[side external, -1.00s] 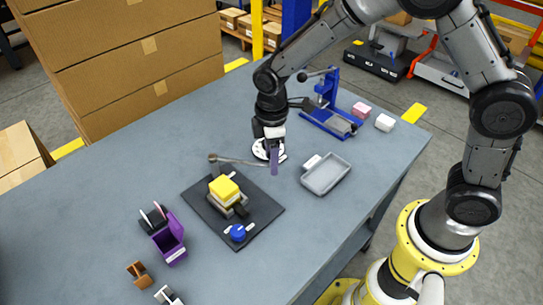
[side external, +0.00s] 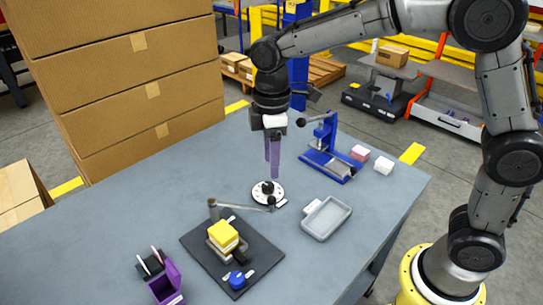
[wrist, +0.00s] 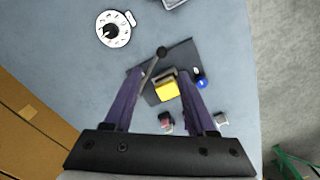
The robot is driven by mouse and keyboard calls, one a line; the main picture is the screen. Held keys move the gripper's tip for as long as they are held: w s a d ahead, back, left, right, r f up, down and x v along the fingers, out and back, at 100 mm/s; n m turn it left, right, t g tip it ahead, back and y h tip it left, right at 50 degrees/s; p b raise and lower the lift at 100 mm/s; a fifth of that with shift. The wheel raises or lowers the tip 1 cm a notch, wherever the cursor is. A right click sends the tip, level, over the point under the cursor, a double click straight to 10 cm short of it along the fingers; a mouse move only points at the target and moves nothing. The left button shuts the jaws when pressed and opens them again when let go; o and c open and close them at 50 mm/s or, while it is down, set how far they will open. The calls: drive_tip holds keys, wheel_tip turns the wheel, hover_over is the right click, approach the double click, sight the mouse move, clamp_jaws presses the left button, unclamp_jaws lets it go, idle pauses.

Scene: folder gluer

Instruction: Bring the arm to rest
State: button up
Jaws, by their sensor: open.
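My gripper (side external: 273,158) is raised above the grey table (side external: 130,220), with its purple fingers pointing down and nothing between them. It is behind and above the white round dial (side external: 267,193) in the side view, clear of it. In the wrist view my gripper (wrist: 158,92) shows its two purple fingers spread apart. Between and beyond them lie the dark mat (wrist: 180,58) and the yellow block (wrist: 166,91), well below. The fingers touch nothing that I can see.
A blue press (side external: 328,155), a pink block (side external: 360,153) and a white block (side external: 384,165) stand at the back right. A grey tray (side external: 327,219) is near the right edge. A purple box (side external: 167,284) is at the front left. Stacked cartons (side external: 140,100) rise behind the table.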

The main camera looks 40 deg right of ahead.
drive_tip(key=shift+r, duration=0.1)
drive_tip(key=s+d+r+m+t, duration=0.3)
drive_tip(key=s+d+r, duration=0.5)
drive_tip(key=s+r, duration=0.15)
drive_tip(key=s+d+f+m+t, duration=0.1)
drive_tip(key=s+f+m, duration=0.1)
drive_tip(key=s+m, duration=0.2)
drive_tip(key=s+d+f+m+t, duration=0.1)
drive_tip(key=s+m, duration=0.3)
drive_tip(key=s, duration=0.4)
drive_tip(key=shift+s+d+f+t, duration=0.3)
drive_tip(key=shift+d+f, duration=0.3)
drive_tip(key=shift+f, duration=0.3)
idle(1.1)
